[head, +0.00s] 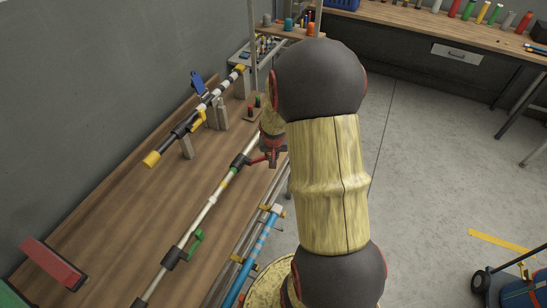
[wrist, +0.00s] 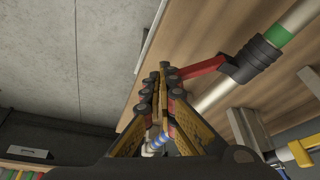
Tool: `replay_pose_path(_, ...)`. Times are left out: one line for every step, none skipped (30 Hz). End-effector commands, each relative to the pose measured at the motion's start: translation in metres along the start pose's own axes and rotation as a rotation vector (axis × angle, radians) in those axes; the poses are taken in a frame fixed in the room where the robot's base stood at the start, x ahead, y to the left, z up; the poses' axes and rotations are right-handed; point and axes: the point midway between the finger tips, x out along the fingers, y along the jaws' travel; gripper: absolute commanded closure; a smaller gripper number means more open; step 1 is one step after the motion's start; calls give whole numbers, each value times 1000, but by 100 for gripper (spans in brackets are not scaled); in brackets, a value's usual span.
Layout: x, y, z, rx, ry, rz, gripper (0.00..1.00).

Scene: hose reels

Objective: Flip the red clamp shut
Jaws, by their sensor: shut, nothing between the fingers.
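The red clamp shows in the wrist view as a red lever (wrist: 203,67) sticking out from a black collar (wrist: 262,56) on a pale pole with a green band. In the head view the red lever (head: 258,160) stands out to the right of its collar (head: 241,160), on the long white pole (head: 211,202). My gripper (wrist: 163,70) is shut and empty, its fingertips at the lever's free end. I cannot tell whether they touch. In the head view my arm hides much of the gripper.
A green clamp (head: 196,241) sits lower on the same pole. A black-and-white pole with a yellow clamp (head: 199,117) and a blue clamp (head: 197,84) lies behind on stands. A blue pole (head: 260,246) runs along the bench's right side. Bare wood (head: 125,210) lies left of the pole.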

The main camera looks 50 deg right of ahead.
Motion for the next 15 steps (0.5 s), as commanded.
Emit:
replay_pose_path(2, 0, -3, 3, 1, 1, 100)
replay_pose_path(3, 0, -5, 4, 1, 1, 100)
replay_pose_path(4, 0, -7, 6, 0, 2, 100)
replay_pose_path(5, 0, -9, 6, 0, 2, 100)
replay_pose_path(6, 0, -11, 7, 0, 2, 100)
replay_pose_path(8, 0, -15, 7, 1, 2, 100)
replay_pose_path(9, -1, -17, 6, 1, 2, 100)
replay_pose_path(10, -1, -19, 6, 0, 2, 100)
replay_pose_path(11, -2, -22, 6, 0, 2, 100)
replay_pose_path(12, -2, -24, 7, 0, 2, 100)
replay_pose_path(13, -3, -27, 7, 0, 2, 100)
replay_pose_path(14, -4, -30, 6, 0, 2, 100)
replay_pose_path(14, -5, -32, 6, 1, 2, 100)
replay_pose_path(15, -6, -34, 6, 1, 2, 100)
replay_pose_path(16, -7, -37, 6, 1, 2, 100)
